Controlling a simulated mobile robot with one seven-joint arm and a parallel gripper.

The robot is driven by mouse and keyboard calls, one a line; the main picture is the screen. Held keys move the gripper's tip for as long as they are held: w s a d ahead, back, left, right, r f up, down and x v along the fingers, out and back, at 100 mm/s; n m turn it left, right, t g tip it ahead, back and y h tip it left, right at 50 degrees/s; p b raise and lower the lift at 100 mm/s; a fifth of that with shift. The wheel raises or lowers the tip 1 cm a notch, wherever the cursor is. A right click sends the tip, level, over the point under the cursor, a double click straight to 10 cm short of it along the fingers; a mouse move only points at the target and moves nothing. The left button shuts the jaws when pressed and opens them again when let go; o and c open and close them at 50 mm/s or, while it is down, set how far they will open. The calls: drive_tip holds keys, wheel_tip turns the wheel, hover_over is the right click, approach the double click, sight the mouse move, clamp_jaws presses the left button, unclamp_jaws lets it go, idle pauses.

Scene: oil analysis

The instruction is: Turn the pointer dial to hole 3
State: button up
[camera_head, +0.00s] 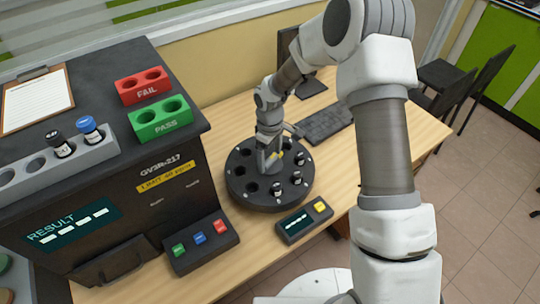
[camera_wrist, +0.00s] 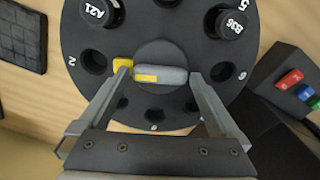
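The round black dial (camera_head: 240,190) stands on the wooden table and fills much of the wrist view (camera_wrist: 165,25). Its grey pointer knob (camera_wrist: 170,78) has a yellow stripe on top and a yellow tip (camera_wrist: 122,63). The tip points left toward the empty hole marked 2. The vial A21 (camera_wrist: 100,12) sits in the neighbouring hole above, whose number is out of view. The vial B35 (camera_wrist: 228,22) sits by the mark 5. My gripper (camera_wrist: 160,76) is open over the dial, one finger at each end of the knob; I cannot tell whether they touch it.
The small display box with a yellow button (camera_head: 304,222) is at the dial's front right. The three-button panel (camera_head: 201,247) and the large black analyser (camera_head: 110,205) stand left. The keyboard (camera_head: 325,122) lies behind. Several vials stand in the dial near my fingers.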

drive_tip(key=c, duration=0.9)
drive_tip(key=shift+c, duration=0.2)
drive_tip(key=shift+m+b, duration=0.3)
drive_tip(key=shift+m, duration=0.1)
drive_tip(key=m+b, duration=0.2)
drive_tip(key=m, duration=0.1)
drive_tip(key=shift+m+b, duration=0.9)
drive_tip(key=shift+m, duration=1.6)
drive_tip(key=o, duration=1.1)
drive_tip(key=shift+c, duration=0.2)
